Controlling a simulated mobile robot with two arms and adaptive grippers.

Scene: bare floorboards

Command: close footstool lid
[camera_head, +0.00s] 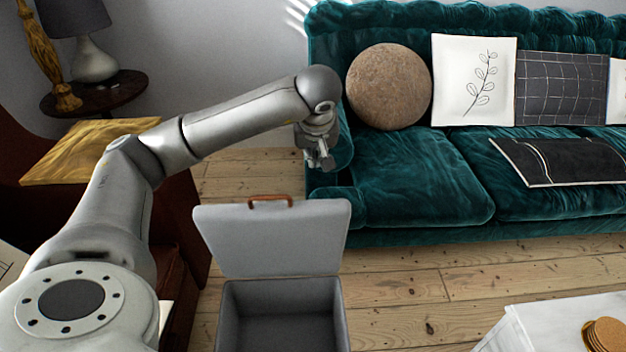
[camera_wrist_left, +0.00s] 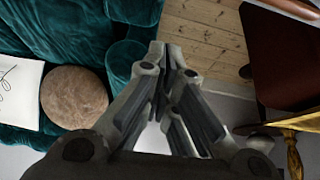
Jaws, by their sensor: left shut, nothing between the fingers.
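The footstool (camera_head: 224,318) stands on the floorboards at the bottom middle of the head view, an empty grey box. Its grey lid (camera_head: 270,242) is raised upright at the far side, with a brown handle (camera_head: 269,199) on its top edge. My left gripper (camera_head: 322,160) hangs beyond and above the lid, to the right of the handle and apart from it, near the sofa's arm. In the left wrist view its fingers (camera_wrist_left: 170,75) are together with nothing between them. The footstool does not show in the wrist view. My right gripper is not in view.
A teal sofa (camera_head: 420,180) with cushions stands behind and to the right. A brown leather chair (camera_head: 190,215) is on the left, near a round side table (camera_head: 110,92) with a lamp. A white table (camera_head: 540,325) is at the lower right. Bare floor (camera_head: 400,290) lies between.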

